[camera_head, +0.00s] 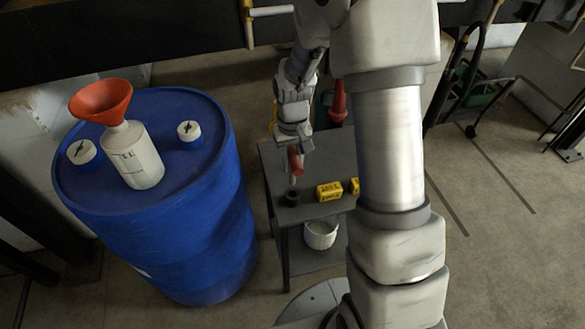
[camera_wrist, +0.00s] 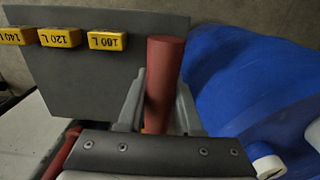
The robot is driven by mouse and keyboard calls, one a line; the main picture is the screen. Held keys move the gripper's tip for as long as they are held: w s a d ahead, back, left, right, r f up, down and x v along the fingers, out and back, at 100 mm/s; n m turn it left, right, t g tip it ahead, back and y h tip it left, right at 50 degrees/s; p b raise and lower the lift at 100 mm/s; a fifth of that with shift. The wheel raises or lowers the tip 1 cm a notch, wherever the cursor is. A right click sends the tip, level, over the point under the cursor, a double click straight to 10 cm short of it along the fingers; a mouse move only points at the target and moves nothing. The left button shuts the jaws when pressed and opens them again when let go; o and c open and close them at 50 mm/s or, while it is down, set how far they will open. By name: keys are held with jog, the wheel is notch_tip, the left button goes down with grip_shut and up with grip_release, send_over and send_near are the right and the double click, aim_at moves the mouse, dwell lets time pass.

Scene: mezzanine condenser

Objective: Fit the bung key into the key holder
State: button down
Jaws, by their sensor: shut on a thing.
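The bung key (camera_head: 295,161) shows as a red handle under my gripper (camera_head: 294,148), over the left part of the grey table (camera_head: 325,155). In the wrist view the red handle (camera_wrist: 163,75) stands between the two fingers of my gripper (camera_wrist: 157,110), which are shut on it. The key holder (camera_head: 291,197) looks like a small dark cup near the table's front left corner, just below the key in the head view. I cannot tell whether the key's lower end touches it. The holder is not visible in the wrist view.
Yellow blocks (camera_head: 329,191) with volume labels stand right of the holder; one reads 100 L (camera_wrist: 107,41). A blue drum (camera_head: 180,220) with a white jug (camera_head: 136,155), orange funnel (camera_head: 101,100) and white caps stands left. A white bucket (camera_head: 320,234) sits on the lower shelf.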

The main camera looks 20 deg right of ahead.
aim_at(292, 184)
dwell(0.4)
jog(key=shift+f+b, duration=3.05)
jog(key=shift+f, duration=1.05)
jog(key=c, duration=0.5)
grip_release()
notch_tip(292, 184, up, 17)
jog(key=p, duration=0.3)
jog(key=shift+r, duration=0.25)
